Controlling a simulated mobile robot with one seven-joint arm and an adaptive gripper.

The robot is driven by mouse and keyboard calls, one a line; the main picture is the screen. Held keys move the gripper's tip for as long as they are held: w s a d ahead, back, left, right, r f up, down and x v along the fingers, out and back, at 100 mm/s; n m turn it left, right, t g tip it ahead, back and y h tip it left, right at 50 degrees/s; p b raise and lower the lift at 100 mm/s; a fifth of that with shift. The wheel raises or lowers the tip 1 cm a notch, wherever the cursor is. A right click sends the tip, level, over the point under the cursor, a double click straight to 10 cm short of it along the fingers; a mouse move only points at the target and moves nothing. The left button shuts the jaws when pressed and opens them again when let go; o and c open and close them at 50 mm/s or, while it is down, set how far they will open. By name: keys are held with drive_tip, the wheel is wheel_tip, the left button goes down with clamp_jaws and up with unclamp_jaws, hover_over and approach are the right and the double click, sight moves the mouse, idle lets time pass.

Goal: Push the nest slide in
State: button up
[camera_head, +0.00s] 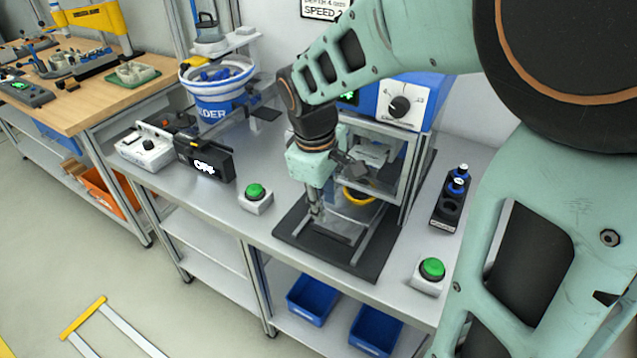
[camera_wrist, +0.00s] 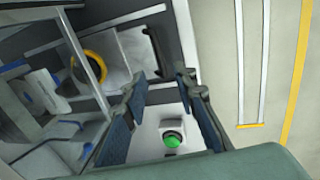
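The nest slide (camera_wrist: 125,48) is a pale metal plate with a yellow ring (camera_wrist: 88,66) and a dark bar-like handle (camera_wrist: 156,52) at its outer end. In the head view the yellow ring (camera_head: 359,196) shows at the press opening, and the slide lies out on rails over a black base plate (camera_head: 294,228). My gripper (camera_head: 316,208) points down beside the slide's front part and partly hides it. In the wrist view my gripper (camera_wrist: 161,79) has its fingers apart and nothing between the pads. The handle appears just beyond the fingertips; I cannot tell whether they touch.
The press (camera_head: 412,92) with blue top and knob stands behind the slide. Green buttons flank the base plate at left (camera_head: 256,191) and right (camera_head: 432,269). A black holder (camera_head: 449,205) stands right, a black display box (camera_head: 205,160) left. Open floor lies before the bench.

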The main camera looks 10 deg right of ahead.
sight(329, 231)
drive_tip(key=f, duration=0.3)
drive_tip(key=w+f, duration=0.1)
drive_tip(key=f, duration=0.2)
drive_tip(key=d+f+b, duration=0.1)
drive_tip(key=f, duration=0.2)
drive_tip(key=shift+w+f, duration=0.2)
drive_tip(key=shift+f, duration=0.05)
clamp_jaws()
